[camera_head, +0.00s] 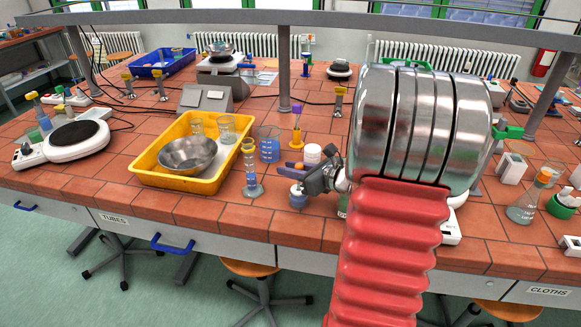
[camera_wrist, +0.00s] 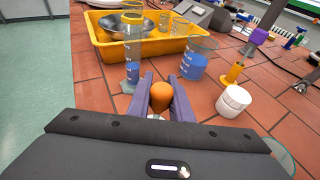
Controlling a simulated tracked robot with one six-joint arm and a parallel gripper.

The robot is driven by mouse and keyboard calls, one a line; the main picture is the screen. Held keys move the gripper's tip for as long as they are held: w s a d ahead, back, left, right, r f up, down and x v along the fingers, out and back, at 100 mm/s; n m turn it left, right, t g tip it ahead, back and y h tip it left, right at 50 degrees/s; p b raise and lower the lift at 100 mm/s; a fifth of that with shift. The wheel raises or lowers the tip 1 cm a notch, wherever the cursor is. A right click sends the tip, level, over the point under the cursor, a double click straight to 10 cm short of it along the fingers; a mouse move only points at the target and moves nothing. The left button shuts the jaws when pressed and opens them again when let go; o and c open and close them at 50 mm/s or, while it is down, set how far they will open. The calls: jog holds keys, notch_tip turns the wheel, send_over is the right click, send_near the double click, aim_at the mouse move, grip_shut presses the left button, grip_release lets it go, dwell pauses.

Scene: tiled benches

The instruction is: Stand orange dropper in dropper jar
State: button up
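The orange dropper shows its rounded bulb (camera_wrist: 160,97) in the wrist view. My gripper (camera_wrist: 161,82) has its purple fingers closed on both sides of the bulb. The lower part of the dropper is hidden. In the head view my gripper (camera_head: 289,169) is low over the bench front, right of a measuring cylinder (camera_head: 251,172). A glass beaker with blue liquid (camera_head: 269,148) stands just behind; it also shows in the wrist view (camera_wrist: 196,64). I cannot tell for certain whether this beaker is the dropper jar.
A yellow tray (camera_head: 150,178) with a metal bowl (camera_head: 187,154) lies to the left. A white-lidded jar (camera_wrist: 234,101) and a yellow post with a purple top (camera_wrist: 235,72) stand right of the beaker. In the wrist view the cylinder (camera_wrist: 132,72) is close beyond the fingers.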

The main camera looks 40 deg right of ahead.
jog(key=shift+f, duration=0.3)
jog(key=shift+o, duration=0.7)
jog(key=o, duration=0.5)
jog(key=v, duration=1.3)
jog(key=shift+s, duration=0.4)
jog(key=shift+a, duration=0.15)
